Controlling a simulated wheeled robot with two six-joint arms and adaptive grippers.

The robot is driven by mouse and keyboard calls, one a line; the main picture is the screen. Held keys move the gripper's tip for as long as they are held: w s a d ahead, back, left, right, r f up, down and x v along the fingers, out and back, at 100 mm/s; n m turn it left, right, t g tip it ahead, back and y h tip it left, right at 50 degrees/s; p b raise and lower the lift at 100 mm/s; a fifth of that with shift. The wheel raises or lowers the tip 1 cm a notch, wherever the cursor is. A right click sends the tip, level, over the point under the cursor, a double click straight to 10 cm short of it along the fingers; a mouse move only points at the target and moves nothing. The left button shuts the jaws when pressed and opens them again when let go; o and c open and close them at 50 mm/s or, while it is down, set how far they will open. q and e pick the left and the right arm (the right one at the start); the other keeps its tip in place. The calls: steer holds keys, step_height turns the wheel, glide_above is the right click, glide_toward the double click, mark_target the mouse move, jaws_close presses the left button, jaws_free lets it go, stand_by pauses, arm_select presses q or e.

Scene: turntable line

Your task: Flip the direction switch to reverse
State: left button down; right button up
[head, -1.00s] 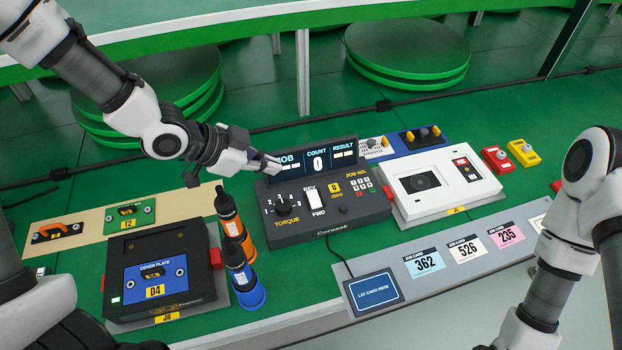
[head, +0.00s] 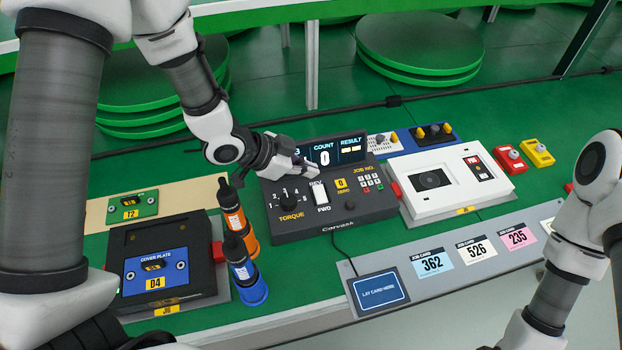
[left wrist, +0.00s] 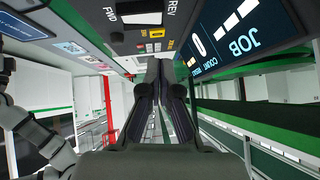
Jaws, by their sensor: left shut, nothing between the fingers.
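The direction switch (head: 320,194) is a white rocker on the dark Corvask controller (head: 345,222), between the labels REV at its far end and FWD at its near end. It also shows at the top of the left wrist view (left wrist: 140,14). I cannot tell which end of the rocker is pressed in. My left gripper (head: 314,173) is shut and empty, its tips just behind the REV end, in front of the display (head: 335,154). Its closed fingers also show in the left wrist view (left wrist: 158,75). I cannot tell whether they touch the panel. My right gripper is outside the views.
The torque knob (head: 289,198) sits left of the switch, and the yellow zero button (head: 341,184) sits right of it. A white device (head: 455,180) stands right. Job cards (head: 432,262) lie in front.

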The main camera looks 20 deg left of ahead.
mark_target(320, 184)
arm_select(q)
steer(key=f, duration=0.2)
steer(key=w+f, duration=0.1)
steer(key=f, duration=0.1)
steer(key=shift+d+f, duration=0.1)
steer(key=shift+d, duration=0.15)
steer(key=shift+f, duration=0.4)
steer(key=shift+w+a+f, duration=0.15)
steer(key=shift+f, duration=0.1)
steer(key=shift+s+d+r, duration=0.4)
steer(key=shift+s+d, duration=0.05)
steer(key=shift+s, duration=0.15)
